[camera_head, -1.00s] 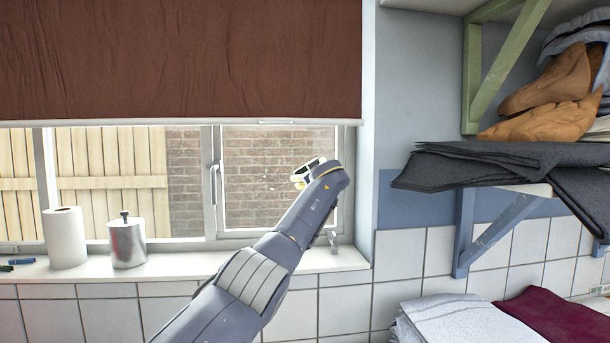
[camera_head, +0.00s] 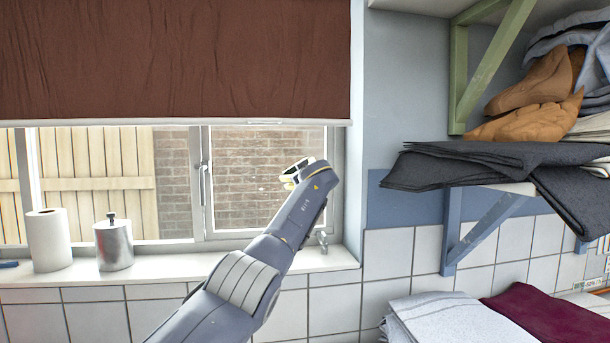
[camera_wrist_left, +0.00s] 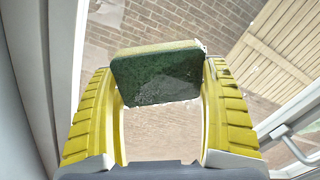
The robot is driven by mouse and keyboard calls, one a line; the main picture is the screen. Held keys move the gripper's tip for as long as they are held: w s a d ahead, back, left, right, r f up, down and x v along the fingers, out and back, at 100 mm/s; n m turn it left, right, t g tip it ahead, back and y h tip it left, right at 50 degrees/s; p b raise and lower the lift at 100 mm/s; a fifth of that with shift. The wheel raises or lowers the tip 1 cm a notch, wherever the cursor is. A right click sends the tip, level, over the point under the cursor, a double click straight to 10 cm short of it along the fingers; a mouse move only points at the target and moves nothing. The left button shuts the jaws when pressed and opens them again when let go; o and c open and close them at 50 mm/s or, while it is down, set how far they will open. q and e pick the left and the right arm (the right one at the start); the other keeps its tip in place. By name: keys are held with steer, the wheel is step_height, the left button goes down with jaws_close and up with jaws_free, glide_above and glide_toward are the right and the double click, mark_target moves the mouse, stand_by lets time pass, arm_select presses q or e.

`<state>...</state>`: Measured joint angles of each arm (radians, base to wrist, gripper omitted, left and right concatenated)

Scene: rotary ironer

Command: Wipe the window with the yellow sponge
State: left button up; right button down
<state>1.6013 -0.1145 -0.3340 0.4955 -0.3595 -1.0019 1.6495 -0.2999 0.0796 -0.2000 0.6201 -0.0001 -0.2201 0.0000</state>
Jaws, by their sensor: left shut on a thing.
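The window's right pane (camera_head: 250,200) has a white frame and a brick wall behind it. My left gripper (camera_head: 294,172) is at the right part of this pane. In the left wrist view, its yellow ribbed fingers (camera_wrist_left: 160,95) are shut on the sponge (camera_wrist_left: 157,75). The sponge shows a dark green face towards the camera and a thin yellowish edge along its top. The glass lies close beyond it, but I cannot tell whether the sponge touches it. In the head view the sponge is mostly hidden by the gripper. My right gripper is not in view.
A brown blind (camera_head: 180,60) covers the window's upper part. A paper roll (camera_head: 48,240) and a metal canister (camera_head: 114,245) stand on the sill (camera_head: 180,266). The window handle (camera_head: 203,180) sticks out left of the gripper. A shelf with dark cloths (camera_head: 480,165) is at right.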

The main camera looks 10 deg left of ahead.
mark_target(269, 173)
arm_select(q)
steer(key=shift+s+a, duration=0.55)
steer(key=shift+a, duration=1)
steer(key=shift+s+a, duration=0.6)
steer(key=shift+a, duration=1)
steer(key=shift+s+a, duration=0.55)
steer(key=shift+a, duration=1)
steer(key=shift+s+d, duration=0.1)
steer(key=shift+s+d, duration=0.25)
steer(key=shift+s, duration=0.3)
steer(key=shift+v, duration=2.3)
steer(key=shift+s+a+f, duration=0.1)
steer(key=shift+a+f, duration=0.05)
steer(key=shift+a, duration=0.05)
steer(key=shift+v, duration=1.45)
